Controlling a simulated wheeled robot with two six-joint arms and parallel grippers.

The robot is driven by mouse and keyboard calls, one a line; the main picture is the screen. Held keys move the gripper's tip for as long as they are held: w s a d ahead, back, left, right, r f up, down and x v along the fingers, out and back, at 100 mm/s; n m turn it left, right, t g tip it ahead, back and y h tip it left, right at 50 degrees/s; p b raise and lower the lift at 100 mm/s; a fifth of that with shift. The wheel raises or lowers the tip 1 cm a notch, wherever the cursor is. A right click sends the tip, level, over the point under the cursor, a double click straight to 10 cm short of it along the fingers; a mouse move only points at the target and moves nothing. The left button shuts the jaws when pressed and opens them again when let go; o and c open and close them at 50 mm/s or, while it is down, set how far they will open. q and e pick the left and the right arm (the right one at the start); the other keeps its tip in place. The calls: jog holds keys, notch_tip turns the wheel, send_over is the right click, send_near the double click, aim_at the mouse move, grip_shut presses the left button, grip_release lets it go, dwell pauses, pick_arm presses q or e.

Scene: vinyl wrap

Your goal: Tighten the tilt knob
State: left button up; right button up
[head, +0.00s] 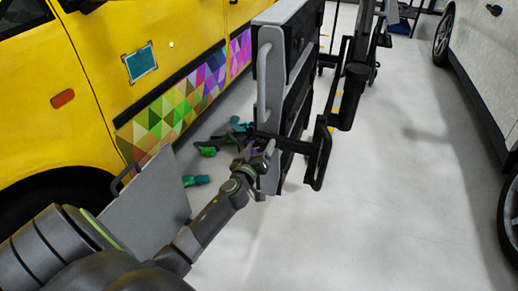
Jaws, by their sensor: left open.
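My left gripper (262,155) is at the end of my dark grey arm, which rises from the bottom left. It is open and sits at the lower left edge of a tall grey-and-black equipment stand (290,60). Its fingertips are small and overlap the stand, so I cannot tell whether they touch it. I cannot make out the tilt knob for certain; it may be hidden behind the gripper or too small to tell. My right gripper is not in view.
A yellow vehicle (150,45) with a colourful triangle wrap (180,105) fills the left. A grey panel (150,205) stands beside it. Several green and dark scraps (225,140) lie on the floor. A white car (485,75) is at right; the floor (400,200) between is clear.

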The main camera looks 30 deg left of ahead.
pick_arm(q)
jog(key=c, duration=1)
